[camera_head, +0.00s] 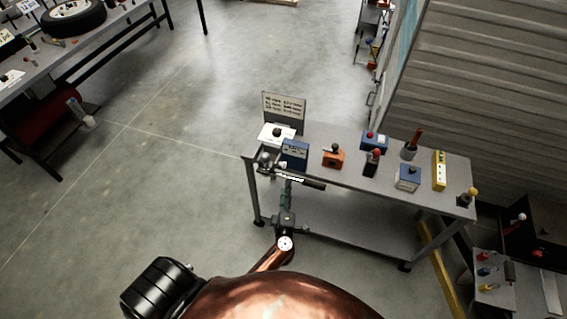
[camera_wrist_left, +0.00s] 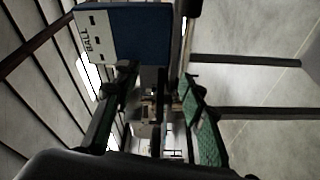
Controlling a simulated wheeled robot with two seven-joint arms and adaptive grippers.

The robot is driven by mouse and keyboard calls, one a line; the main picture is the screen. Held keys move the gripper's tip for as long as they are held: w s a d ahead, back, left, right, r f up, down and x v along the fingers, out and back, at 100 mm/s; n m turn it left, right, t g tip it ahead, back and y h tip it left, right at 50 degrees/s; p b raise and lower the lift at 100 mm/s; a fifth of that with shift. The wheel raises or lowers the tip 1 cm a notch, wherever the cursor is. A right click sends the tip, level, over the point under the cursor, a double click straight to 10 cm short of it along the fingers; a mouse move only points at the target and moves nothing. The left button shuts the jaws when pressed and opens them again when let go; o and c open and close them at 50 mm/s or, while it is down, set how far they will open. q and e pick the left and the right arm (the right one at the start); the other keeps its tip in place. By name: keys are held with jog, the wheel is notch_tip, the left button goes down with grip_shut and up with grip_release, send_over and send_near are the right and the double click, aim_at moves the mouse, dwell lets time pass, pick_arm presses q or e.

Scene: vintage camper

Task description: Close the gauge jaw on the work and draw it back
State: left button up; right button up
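My left gripper (camera_head: 287,184) is at the near left edge of the grey cart, in front of a blue box (camera_head: 295,150). In the left wrist view, its two green-padded fingers (camera_wrist_left: 158,88) stand apart. A small metal part (camera_wrist_left: 149,108) shows between or beyond them; I cannot tell whether it touches either finger. The blue box (camera_wrist_left: 138,35) has a white panel marked "BALL". A white strip (camera_head: 289,179) and a dark bar (camera_head: 314,184) show beside the gripper. The gauge jaw and the work cannot be clearly told apart. My right gripper is not in view.
The cart (camera_head: 345,195) also bears a sign (camera_head: 284,105), an orange block (camera_head: 333,157), a blue box (camera_head: 408,177) and a yellow strip (camera_head: 439,170). A corrugated wall stands right. Another bench (camera_head: 85,42) bears a tire. Open floor (camera_head: 190,130) lies left.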

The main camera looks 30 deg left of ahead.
aim_at(284, 166)
pick_arm(q)
notch_tip(284, 166, up, 6)
jog(key=n+g+y, duration=0.1)
jog(key=n+y, duration=0.1)
jog(key=n, duration=0.2)
jog(key=x, duration=0.8)
jog(key=shift+w+a+f, duration=0.1)
jog(key=shift+c, duration=0.3)
grip_shut()
